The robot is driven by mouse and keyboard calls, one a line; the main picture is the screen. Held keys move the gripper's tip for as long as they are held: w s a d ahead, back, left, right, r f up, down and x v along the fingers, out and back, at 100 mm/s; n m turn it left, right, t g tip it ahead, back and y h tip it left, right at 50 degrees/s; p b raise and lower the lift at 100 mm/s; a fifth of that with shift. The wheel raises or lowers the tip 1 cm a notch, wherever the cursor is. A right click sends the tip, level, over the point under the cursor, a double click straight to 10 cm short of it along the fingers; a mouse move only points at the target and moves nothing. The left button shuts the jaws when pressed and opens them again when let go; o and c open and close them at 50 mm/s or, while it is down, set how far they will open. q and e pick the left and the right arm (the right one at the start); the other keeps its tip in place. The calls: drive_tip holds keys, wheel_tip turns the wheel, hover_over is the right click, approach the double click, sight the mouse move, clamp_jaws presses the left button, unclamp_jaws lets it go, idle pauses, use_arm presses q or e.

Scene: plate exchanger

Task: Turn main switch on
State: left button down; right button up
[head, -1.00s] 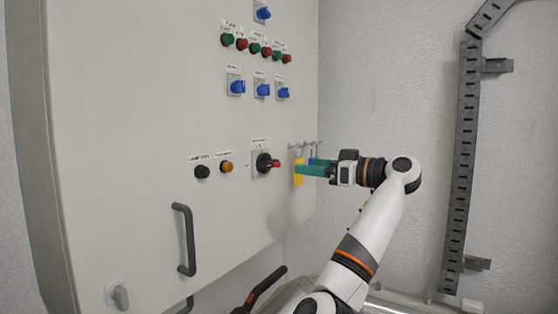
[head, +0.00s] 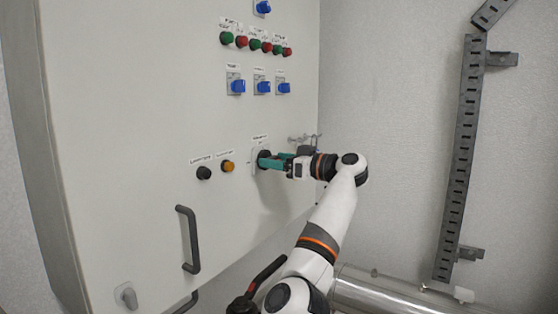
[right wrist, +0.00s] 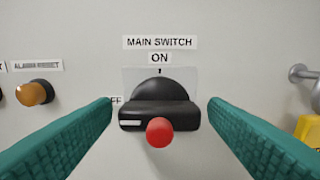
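The main switch (right wrist: 158,92) is a black rotary knob with a red tip, on the cabinet door under the labels "MAIN SWITCH" and "ON". Its handle lies horizontally, and the white mark on its left end is beside the partly hidden "OFF" label. My right gripper (right wrist: 160,106) is open, with one green finger at each side of the handle and a visible gap on both sides. In the head view my right gripper (head: 268,160) is at the switch and covers most of it. My left gripper is not in view.
An amber button (right wrist: 34,93) is left of the switch. Blue selector switches (head: 263,87) and red and green buttons (head: 254,44) are above. A door handle (head: 188,240) sticks out at lower left.

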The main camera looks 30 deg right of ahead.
drive_tip(key=c, duration=0.7)
drive_tip(key=shift+f+m+b, duration=0.2)
drive_tip(key=shift+m+b, duration=0.1)
drive_tip(key=shift+b, duration=0.55)
drive_tip(key=shift+c, duration=0.2)
drive_tip(key=m+b, duration=0.2)
drive_tip(key=b, duration=0.1)
drive_tip(key=shift+d+f, duration=0.1)
drive_tip(key=shift+m+b, duration=0.5)
drive_tip(key=shift+m, duration=0.5)
drive_tip(key=m, duration=0.1)
drive_tip(key=m+b, duration=0.1)
drive_tip(key=shift+r+m, duration=0.2)
drive_tip(key=shift+m, duration=0.1)
drive_tip(key=m, duration=0.3)
drive_tip(key=shift+d+m+b, duration=0.1)
drive_tip(key=shift+m+b, duration=0.2)
drive_tip(key=shift+b, duration=0.05)
drive_tip(key=m, duration=0.3)
drive_tip(key=shift+m, duration=2.2)
